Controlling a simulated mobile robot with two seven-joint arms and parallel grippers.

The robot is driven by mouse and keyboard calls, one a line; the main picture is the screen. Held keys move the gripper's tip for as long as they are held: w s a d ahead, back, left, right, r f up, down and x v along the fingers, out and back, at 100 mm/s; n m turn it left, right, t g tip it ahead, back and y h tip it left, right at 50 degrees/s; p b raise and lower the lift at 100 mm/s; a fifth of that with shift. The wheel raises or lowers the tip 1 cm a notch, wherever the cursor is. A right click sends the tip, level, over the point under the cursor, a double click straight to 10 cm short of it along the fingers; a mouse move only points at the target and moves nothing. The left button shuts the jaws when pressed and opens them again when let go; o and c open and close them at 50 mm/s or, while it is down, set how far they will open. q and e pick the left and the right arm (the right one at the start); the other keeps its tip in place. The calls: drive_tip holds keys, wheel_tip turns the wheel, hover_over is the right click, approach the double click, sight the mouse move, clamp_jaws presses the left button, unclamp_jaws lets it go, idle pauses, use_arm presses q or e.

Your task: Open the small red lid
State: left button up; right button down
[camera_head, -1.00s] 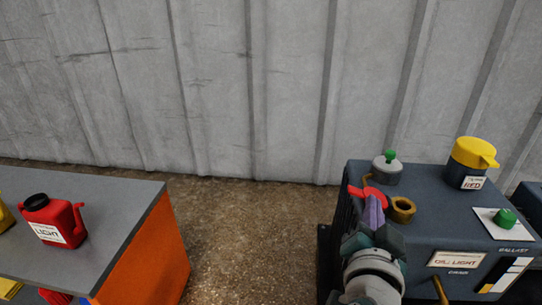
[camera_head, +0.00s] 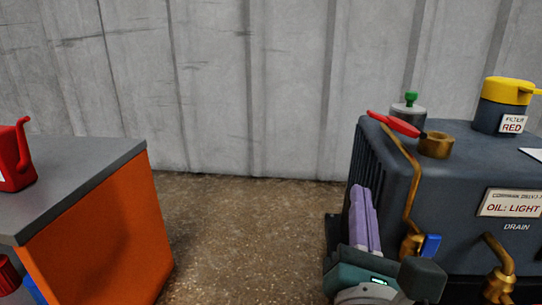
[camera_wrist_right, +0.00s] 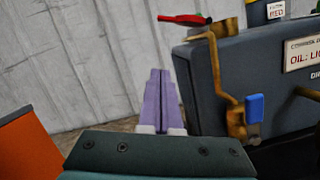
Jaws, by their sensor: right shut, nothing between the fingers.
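The small red lid (camera_head: 395,124) is swung out to the left of the brass filler neck (camera_head: 436,148) on the machine's top, and the neck's mouth shows uncovered. In the right wrist view the lid (camera_wrist_right: 184,19) and neck (camera_wrist_right: 228,26) show near the top edge. My right gripper (camera_head: 361,190) has purple fingers pressed together, with nothing between them. It is below and left of the lid, apart from it, in front of the machine's left side. The fingers also show in the right wrist view (camera_wrist_right: 160,72). My left gripper is not in view.
The dark machine (camera_head: 460,180) carries a yellow-capped filter (camera_head: 508,95), a green-knobbed grey cap (camera_head: 409,108) and a brass pipe with a blue handle (camera_head: 431,246). A bench (camera_head: 85,170) with a red can (camera_head: 14,165) stands left. Open floor (camera_head: 235,230) lies between.

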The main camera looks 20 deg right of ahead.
sight(375, 119)
drive_tip(key=w+d+r, duration=0.6)
drive_tip(key=w+d, duration=0.1)
drive_tip(key=shift+b, duration=0.35)
drive_tip(key=shift+r, duration=0.1)
wheel_tip(375, 119, up, 2)
drive_tip(key=m, duration=0.3)
drive_tip(key=shift+g+h, duration=0.3)
drive_tip(key=shift+g, duration=0.1)
drive_tip(key=shift+d+r, duration=0.1)
drive_tip(key=shift+r, duration=0.15)
